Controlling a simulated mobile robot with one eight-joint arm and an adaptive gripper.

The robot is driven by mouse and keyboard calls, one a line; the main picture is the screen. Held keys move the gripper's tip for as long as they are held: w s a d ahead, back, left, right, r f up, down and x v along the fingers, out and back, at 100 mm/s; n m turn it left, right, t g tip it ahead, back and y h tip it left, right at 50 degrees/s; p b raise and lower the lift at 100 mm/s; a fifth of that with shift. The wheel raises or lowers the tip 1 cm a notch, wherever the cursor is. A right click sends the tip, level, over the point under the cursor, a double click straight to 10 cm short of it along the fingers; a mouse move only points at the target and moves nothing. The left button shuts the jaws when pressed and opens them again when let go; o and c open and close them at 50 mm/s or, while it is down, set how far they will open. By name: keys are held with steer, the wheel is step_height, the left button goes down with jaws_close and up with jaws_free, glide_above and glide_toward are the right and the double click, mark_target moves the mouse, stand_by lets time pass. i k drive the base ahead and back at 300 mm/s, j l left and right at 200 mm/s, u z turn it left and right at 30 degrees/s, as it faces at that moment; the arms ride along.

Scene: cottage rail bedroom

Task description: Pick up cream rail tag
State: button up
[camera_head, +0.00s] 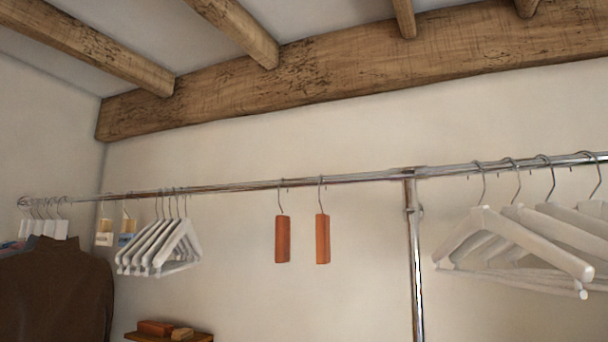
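Two small cream-to-yellow tags hang from the metal rail (235,187) at the left. The left tag (104,226) has a pale grey-white lower part with a dark mark. The right tag (127,226) has a pale lower part with a blue band, and it hangs close to the white hangers. Both are too small to read, and I cannot tell which one is the cream rail tag. My gripper is not in view.
White hangers (160,246) hang right of the tags, then two orange-brown blocks (282,239) (322,239). A post (415,270) and larger hangers (515,240) stand right. White pieces (55,229) and a dark brown garment (60,290) are left. A wooden shelf (200,337) holds small blocks.

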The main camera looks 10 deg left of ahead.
mark_target(104, 237)
steer(key=u, duration=1.8)
